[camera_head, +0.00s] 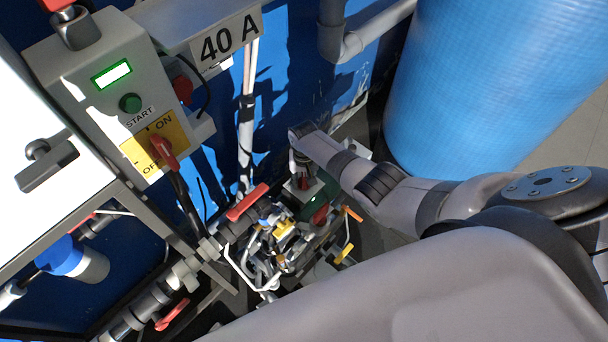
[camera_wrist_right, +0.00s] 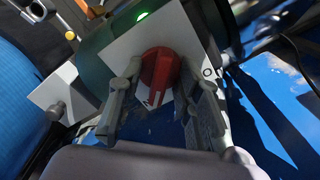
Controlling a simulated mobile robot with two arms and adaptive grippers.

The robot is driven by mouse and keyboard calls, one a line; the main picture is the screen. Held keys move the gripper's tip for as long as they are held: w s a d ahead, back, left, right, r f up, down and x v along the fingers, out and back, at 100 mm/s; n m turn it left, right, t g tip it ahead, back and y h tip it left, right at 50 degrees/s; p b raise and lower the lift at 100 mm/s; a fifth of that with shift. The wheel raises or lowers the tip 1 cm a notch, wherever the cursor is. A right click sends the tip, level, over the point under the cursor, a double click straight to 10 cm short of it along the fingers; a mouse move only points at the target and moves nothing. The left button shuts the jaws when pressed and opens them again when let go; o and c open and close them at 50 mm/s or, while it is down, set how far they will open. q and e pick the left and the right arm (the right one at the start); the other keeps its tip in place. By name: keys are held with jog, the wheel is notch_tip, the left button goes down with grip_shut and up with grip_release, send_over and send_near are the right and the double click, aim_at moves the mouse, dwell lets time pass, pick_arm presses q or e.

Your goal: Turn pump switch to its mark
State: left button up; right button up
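In the right wrist view, the knob lies between the two fingertips of my right gripper (camera_wrist_right: 160,75). The fingers stand close on both sides of it; I cannot tell whether they touch it. In the head view, my right gripper (camera_head: 302,168) points down at a small red knob (camera_head: 304,183) on a pale plate. The fingers are small and partly hidden there. My left gripper is not in view.
A control box (camera_head: 75,60) with a green START button and a yellow ON/OFF plate stands at the upper left. A large blue tank (camera_head: 480,90) is at the right. Pipes and red-handled valves (camera_head: 247,202) crowd the area beside my gripper.

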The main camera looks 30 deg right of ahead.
aim_at(304, 179)
notch_tip(304, 179, up, 12)
dwell(0.8)
jog(key=shift+s, duration=0.1)
dwell(0.3)
